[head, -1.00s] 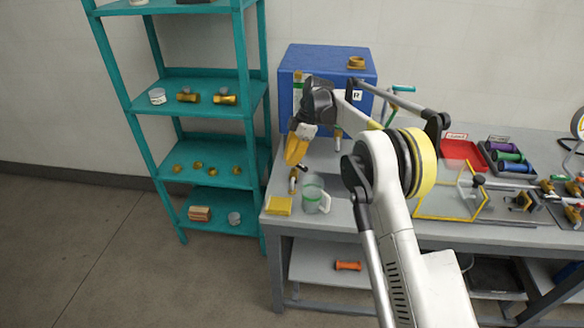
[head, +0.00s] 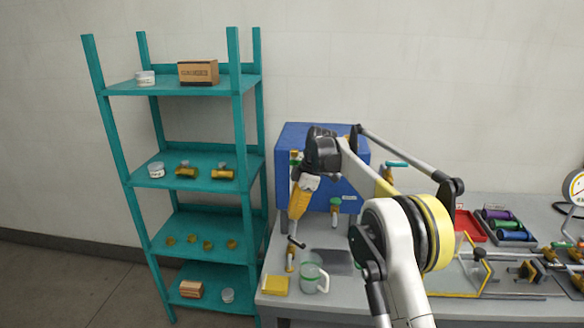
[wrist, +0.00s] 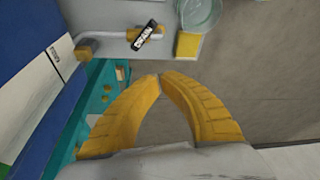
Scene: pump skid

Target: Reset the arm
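My gripper (head: 292,218) has yellow fingers and a dark wrist. In the head view it hangs pointing down in front of the blue cabinet (head: 296,140), above the bench's left end. In the wrist view the two curved fingers (wrist: 160,76) meet at their tips, with nothing seen between them. My arm reaches up from the lower right, bends at the elbow and folds back down to the gripper.
A teal shelf (head: 240,190) with small parts stands left of the bench. Below the gripper are a brass fitting (head: 290,260), a yellow block (head: 275,285) and a mug (head: 312,278). A red tray (head: 470,228) and spools lie right. Floor left is free.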

